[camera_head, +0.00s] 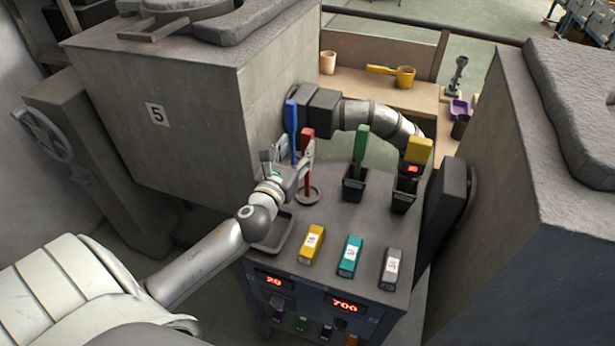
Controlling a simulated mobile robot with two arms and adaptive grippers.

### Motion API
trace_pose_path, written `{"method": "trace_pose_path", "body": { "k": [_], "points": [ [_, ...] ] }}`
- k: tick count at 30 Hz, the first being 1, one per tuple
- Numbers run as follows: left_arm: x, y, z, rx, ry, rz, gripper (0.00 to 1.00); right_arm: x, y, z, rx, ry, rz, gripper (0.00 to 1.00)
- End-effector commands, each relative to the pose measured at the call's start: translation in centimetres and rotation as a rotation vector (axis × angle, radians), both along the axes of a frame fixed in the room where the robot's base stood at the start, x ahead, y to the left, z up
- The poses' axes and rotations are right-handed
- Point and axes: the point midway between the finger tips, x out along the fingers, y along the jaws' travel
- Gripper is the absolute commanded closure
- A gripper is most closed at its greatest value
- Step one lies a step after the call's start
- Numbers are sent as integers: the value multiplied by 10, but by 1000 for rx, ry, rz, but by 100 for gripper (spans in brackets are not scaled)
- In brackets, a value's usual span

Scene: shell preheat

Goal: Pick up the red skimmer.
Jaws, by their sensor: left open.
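The red skimmer (307,177) stands upright at the back left of the grey machine top, its red handle up and its round foot on the surface. A blue-handled tool (291,120) stands just left of it and behind. My left gripper (293,153) reaches in from the left with its fingers open. One finger overlaps the skimmer's shaft in the picture. I cannot tell whether it touches the skimmer or whether the shaft is between the fingers. My right gripper is not in view.
Green (362,145) and yellow (419,150) handles stand in dark holders to the right. Yellow (312,244), teal (350,256) and grey (391,268) blocks lie in front. A thick jointed pipe (372,116) arches behind. A large grey block (190,110) stands at left.

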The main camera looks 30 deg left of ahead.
Motion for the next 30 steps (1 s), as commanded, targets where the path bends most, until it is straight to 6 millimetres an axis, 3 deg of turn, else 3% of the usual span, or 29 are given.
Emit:
{"method": "trace_pose_path", "body": {
  "k": [8,18,28,30],
  "points": [
    [18,2,3,-3,-1,1,50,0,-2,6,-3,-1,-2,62],
    [58,6,5,-4,0,1,50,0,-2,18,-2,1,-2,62],
    [63,7,4,-3,1,0,50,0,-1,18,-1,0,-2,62],
    [62,7,4,-3,1,0,59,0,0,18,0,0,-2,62]
  ]
}}
